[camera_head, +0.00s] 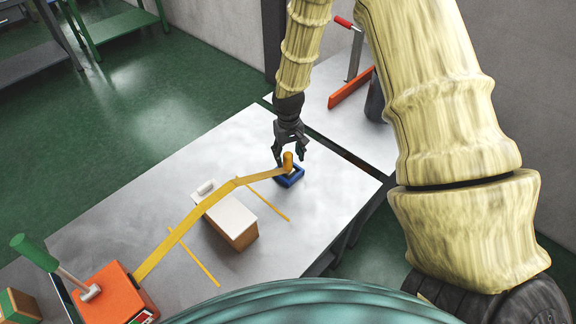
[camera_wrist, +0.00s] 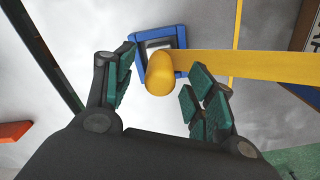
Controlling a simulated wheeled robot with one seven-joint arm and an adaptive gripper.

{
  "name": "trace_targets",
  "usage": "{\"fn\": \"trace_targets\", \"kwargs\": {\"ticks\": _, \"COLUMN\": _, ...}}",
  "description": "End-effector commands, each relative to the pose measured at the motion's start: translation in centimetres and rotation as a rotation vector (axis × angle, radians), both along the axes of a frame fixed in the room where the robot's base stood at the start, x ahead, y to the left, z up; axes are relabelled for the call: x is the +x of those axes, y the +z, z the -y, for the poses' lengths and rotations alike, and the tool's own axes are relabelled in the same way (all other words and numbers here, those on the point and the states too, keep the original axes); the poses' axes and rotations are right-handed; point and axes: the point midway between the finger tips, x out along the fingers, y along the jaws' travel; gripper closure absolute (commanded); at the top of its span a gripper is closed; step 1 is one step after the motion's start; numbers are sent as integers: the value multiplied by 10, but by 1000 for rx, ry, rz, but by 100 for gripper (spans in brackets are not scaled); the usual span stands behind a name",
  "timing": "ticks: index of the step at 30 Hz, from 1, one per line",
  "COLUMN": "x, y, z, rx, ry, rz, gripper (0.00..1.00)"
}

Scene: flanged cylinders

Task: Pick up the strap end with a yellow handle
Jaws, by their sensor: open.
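The yellow handle (camera_head: 288,161) is a short upright cylinder at the end of a long yellow strap (camera_head: 190,222). It stands over a small blue square frame (camera_head: 289,180) on the table. In the wrist view the handle (camera_wrist: 160,75) lies between and just beyond my fingertips, with the strap (camera_wrist: 250,65) running off to the right and the blue frame (camera_wrist: 176,33) behind it. My gripper (camera_head: 291,158) is open and empty, pointing down at the handle; it also shows in the wrist view (camera_wrist: 158,90). I cannot tell whether a finger touches the handle.
The strap passes over a white-topped brown box (camera_head: 232,222) to an orange device (camera_head: 112,296) with a green-handled lever (camera_head: 35,252). Thin yellow lines mark the grey table (camera_head: 110,215). Beyond a dark gap, another table holds an orange bar (camera_head: 350,88).

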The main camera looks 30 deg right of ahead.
Motion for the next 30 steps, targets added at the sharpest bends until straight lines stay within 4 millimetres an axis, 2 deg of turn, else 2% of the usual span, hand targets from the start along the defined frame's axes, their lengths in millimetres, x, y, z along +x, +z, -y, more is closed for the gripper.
{"fn": "trace_targets", "kwargs": {"ticks": 5, "x": 0, "y": -7, "z": 0, "rx": 0, "ry": -2, "rz": -1, "gripper": 45}}
{"fn": "trace_targets", "kwargs": {"ticks": 18, "x": 4, "y": -45, "z": 0, "rx": 0, "ry": -2, "rz": -1, "gripper": 45}}
{"fn": "trace_targets", "kwargs": {"ticks": 30, "x": 4, "y": -52, "z": -1, "rx": 0, "ry": -2, "rz": 0, "gripper": 45}}
